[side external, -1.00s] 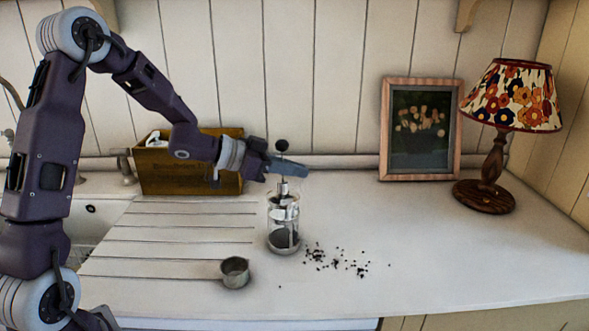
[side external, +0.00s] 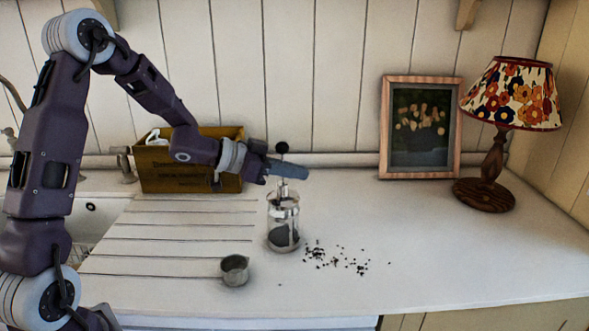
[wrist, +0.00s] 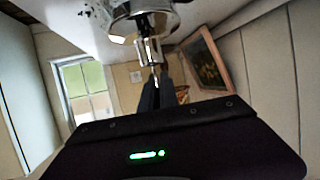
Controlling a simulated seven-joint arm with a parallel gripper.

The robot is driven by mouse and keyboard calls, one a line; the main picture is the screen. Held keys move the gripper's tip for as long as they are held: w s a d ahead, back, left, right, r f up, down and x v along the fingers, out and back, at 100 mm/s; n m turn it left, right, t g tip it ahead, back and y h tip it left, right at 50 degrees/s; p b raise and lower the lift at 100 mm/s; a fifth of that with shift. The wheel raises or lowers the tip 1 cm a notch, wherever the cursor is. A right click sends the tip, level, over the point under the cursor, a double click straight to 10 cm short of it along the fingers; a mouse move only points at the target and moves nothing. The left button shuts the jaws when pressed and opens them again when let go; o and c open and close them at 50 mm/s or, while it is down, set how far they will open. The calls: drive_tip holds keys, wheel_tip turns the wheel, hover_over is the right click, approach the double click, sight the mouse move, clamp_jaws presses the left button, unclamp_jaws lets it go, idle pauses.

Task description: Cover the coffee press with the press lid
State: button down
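The coffee press (side external: 284,238) is a clear glass cylinder in a metal frame, standing upright on the white counter with dark material low inside. The press lid (side external: 284,197) is metal, with a thin upright rod and a black knob (side external: 282,147). It sits at the press's mouth, roughly upright; whether it is fully seated I cannot tell. My gripper (side external: 288,170) is shut around the lid's rod just below the knob, above the press. In the wrist view, the shiny lid (wrist: 150,8) shows beyond my dark fingers (wrist: 155,82), and the fingers partly hide the rod.
Dark grounds (side external: 335,260) lie scattered right of the press. A small metal measuring cup (side external: 235,270) stands front left. A wooden box (side external: 190,175) is behind my arm. A framed picture (side external: 420,165) and a flowered lamp (side external: 490,160) stand at the back right.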

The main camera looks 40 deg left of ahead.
drive_tip(key=shift+f, duration=0.1)
drive_tip(key=c, duration=1.9)
unclamp_jaws()
drive_tip(key=shift+v, duration=5.5)
